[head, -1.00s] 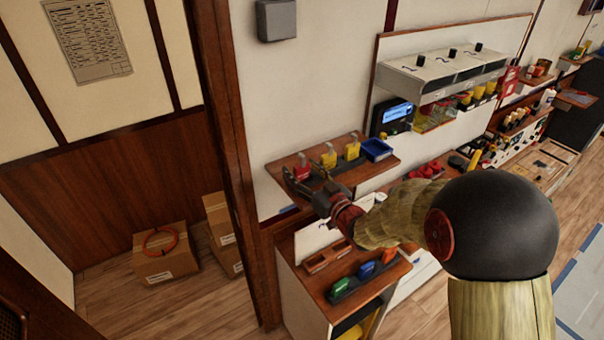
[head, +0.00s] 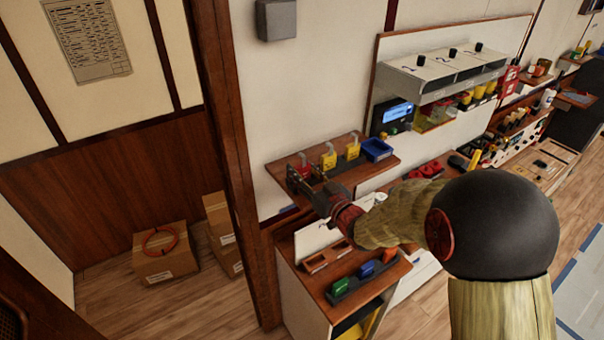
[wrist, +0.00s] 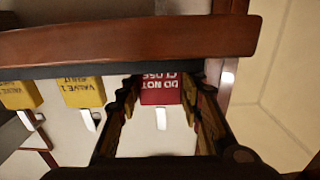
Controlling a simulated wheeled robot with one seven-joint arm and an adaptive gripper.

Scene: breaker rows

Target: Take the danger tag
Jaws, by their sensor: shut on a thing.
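The red danger tag (wrist: 161,88) reads "DO NOT CLOSE", upside down in the wrist view, and has a white strap. In the head view the red tag (head: 304,170) is at the left end of the wooden shelf's tag row, partly covered by the gripper. My gripper (wrist: 160,97) is shut on the tag, one finger at each side; in the head view my gripper (head: 301,184) is at the shelf's front left. The tag is still at its place in the dark rack.
Yellow tags (head: 329,160) stand right of the red one; one (wrist: 82,92) reads "VALVE 1". A blue bin (head: 377,150) sits at the shelf's right end. A lower cabinet (head: 320,287) holds coloured items. A wooden post (head: 236,160) stands left of the shelf.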

